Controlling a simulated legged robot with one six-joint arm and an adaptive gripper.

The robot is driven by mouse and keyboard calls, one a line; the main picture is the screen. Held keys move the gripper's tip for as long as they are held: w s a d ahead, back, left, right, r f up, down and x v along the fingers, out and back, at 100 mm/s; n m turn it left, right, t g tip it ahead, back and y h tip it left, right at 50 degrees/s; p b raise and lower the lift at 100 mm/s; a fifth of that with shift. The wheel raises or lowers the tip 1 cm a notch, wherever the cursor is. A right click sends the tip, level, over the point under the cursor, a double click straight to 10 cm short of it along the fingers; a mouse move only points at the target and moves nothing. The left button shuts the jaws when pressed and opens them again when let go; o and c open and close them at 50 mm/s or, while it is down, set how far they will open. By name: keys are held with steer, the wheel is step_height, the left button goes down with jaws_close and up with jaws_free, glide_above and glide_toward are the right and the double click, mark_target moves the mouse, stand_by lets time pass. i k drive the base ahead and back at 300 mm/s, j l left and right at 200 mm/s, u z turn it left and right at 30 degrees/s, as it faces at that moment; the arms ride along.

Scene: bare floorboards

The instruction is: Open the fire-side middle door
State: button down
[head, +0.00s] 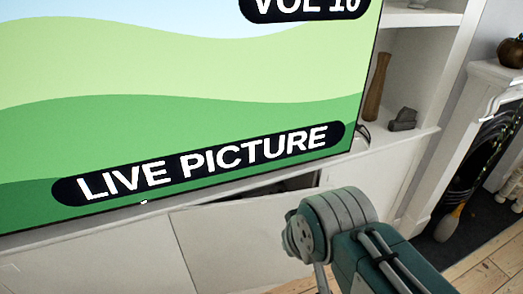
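A low white cabinet runs under the large screen. Its middle door nearer the fireplace (235,240) is a plain white panel standing ajar. A dark gap (285,186) shows above its top edge, widening to the right, so its right side stands out from the cabinet. My grey and teal arm covers the door's lower right part. My gripper is out of view, so whether it touches the door cannot be seen.
The screen (180,110) overhangs the cabinet top. A closed white panel (370,180) lies right of the gap. Shelves with a brown vase (377,87) and a dark ornament (403,119) stand above it. The fireplace (480,165) is at far right, with bare floorboards (485,275) in front.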

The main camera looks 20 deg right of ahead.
mark_target(229, 247)
steer(key=k+l+u, duration=0.1)
steer(key=l, duration=0.3)
steer(key=k+l+u, duration=0.1)
steer(key=l, duration=0.35)
steer(key=k+l+u, duration=0.1)
steer(key=l, duration=0.3)
steer(key=k+l, duration=0.2)
steer(key=l, duration=0.15)
steer(key=k+l+u, duration=0.15)
steer(key=l, duration=0.25)
steer(key=k+l+u, duration=0.1)
steer(key=l, duration=0.3)
steer(key=k+l+u, duration=0.1)
steer(key=l, duration=0.25)
steer(key=k, duration=0.1)
